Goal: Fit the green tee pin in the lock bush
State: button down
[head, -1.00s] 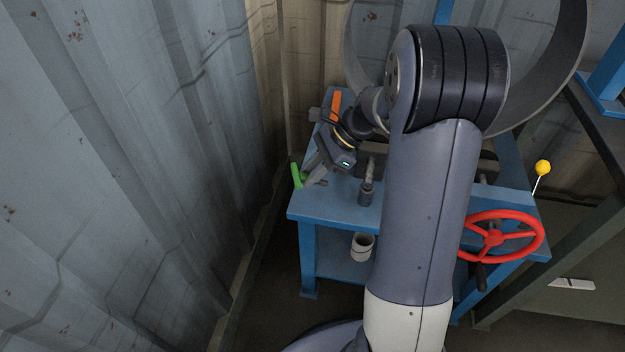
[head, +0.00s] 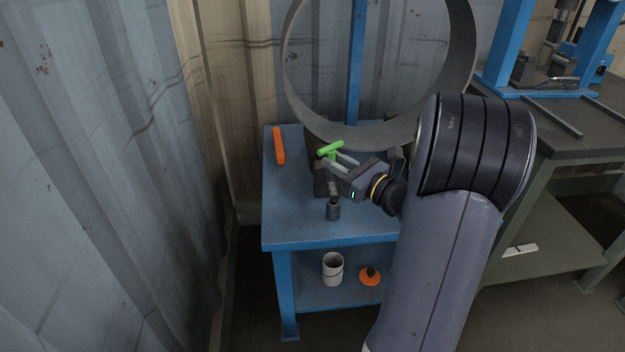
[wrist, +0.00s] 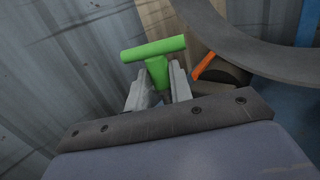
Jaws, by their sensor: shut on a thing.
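The green tee pin (head: 331,149) is held by my gripper (head: 334,161) above the blue table, in front of the large grey ring. In the wrist view the pin's crossbar (wrist: 153,48) lies across the fingertips, and its stem goes down between the two fingers of my gripper (wrist: 158,82). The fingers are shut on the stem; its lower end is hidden. A small dark grey upright cylinder (head: 333,210) stands on the table below my gripper. I cannot tell whether it is the lock bush.
The blue table (head: 285,215) has free room at its front left. An orange bar (head: 279,146) lies at its back left. The large grey ring (head: 300,95) stands behind. A corrugated wall (head: 120,180) closes the left.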

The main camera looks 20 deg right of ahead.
jog(key=shift+s+d+r+m+t+h, duration=0.1)
jog(key=shift+s+d+m+t+h, duration=0.25)
jog(key=shift+d, duration=0.2)
jog(key=shift+f+b, duration=2.35)
jog(key=shift+f, duration=0.6)
jog(key=shift+f+b, duration=2.2)
jog(key=shift+f, duration=0.55)
jog(key=c, duration=1.2)
grip_release()
